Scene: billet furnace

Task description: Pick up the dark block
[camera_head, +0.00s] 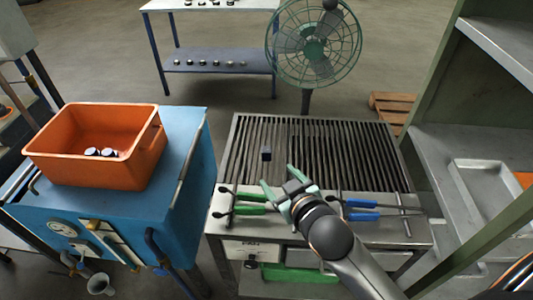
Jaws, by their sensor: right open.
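The dark block (266,154) is a small dark blue-black piece on the slatted grate (340,150) of the middle bench, left of its centre. My right gripper (277,181) is open and empty. Its green-grey fingers point toward the back left, a little in front of the block and apart from it in the picture. How high the gripper is above the grate is hard to tell. My left gripper is not in view.
Green-handled tongs (243,197) and blue-handled tongs (360,210) lie along the bench's front. An orange bin (140,165) holding small cylinders stands on the blue cabinet (190,180) at left. A green fan (314,45) stands behind; shelving (440,150) stands right.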

